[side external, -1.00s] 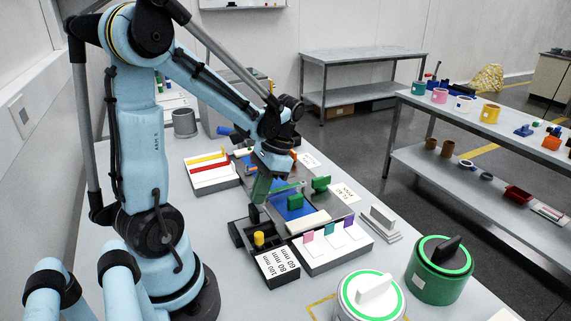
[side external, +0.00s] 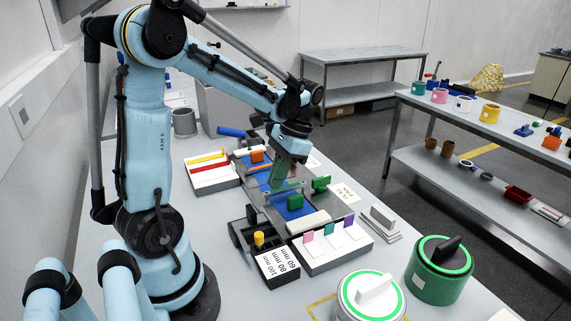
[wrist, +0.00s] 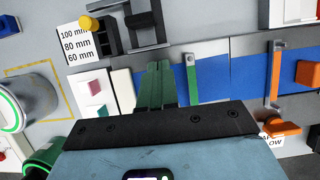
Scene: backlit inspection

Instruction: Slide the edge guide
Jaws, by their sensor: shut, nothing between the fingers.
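My gripper (side external: 274,188) is shut and empty, its green fingers pointing down over the fixture; they also show in the wrist view (wrist: 158,66). A slim green bar on a grey strip (wrist: 191,74) lies across the blue bed (wrist: 218,78), just right of the fingertips in the wrist view and apart from them in that picture. I cannot tell for sure which part is the edge guide. The fingers and palm hide part of the bed.
An orange bar (wrist: 273,75) crosses the bed farther right in the wrist view. A black tray with a yellow knob (side external: 259,238) and a size label (side external: 278,266) stand in front. A white rack with coloured tabs (side external: 331,246) and two round canisters (side external: 440,270) are to the right.

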